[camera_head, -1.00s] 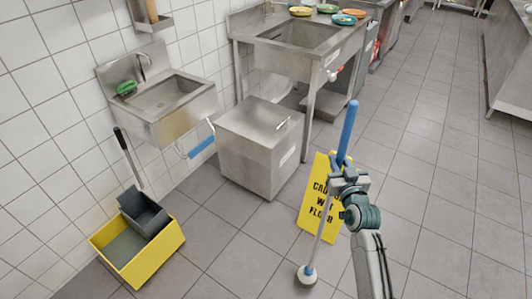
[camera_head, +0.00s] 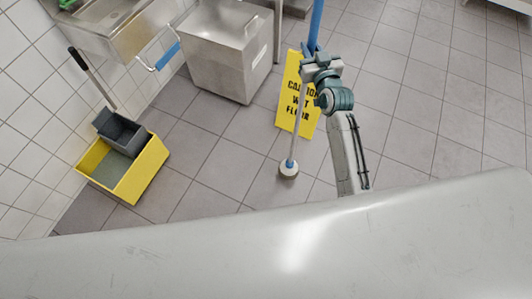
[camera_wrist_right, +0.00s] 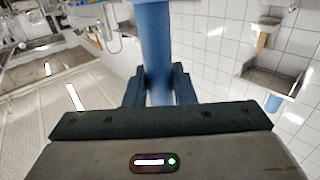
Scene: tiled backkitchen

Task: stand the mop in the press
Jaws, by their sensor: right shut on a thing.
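The mop has a blue upper handle (camera_head: 316,22), a thin pale shaft and a round whitish head (camera_head: 288,170) low over the floor; I cannot tell whether the head touches it. My right gripper (camera_head: 318,62) is shut on the blue handle, which also shows between the fingers in the right wrist view (camera_wrist_right: 156,50). The mop stands nearly upright, slightly tilted. The dark grey press (camera_head: 120,131) sits at the back of the yellow bucket (camera_head: 145,174), at the left, with its black-gripped lever (camera_head: 92,74) raised. The mop head is right of the bucket, apart from it. My left gripper is out of view.
A yellow caution sign (camera_head: 291,95) stands just behind the mop shaft. A steel box (camera_head: 222,55) and a wall sink (camera_head: 112,25) with a blue bar (camera_head: 168,56) stand at the back left. The tiled floor between bucket and mop is clear.

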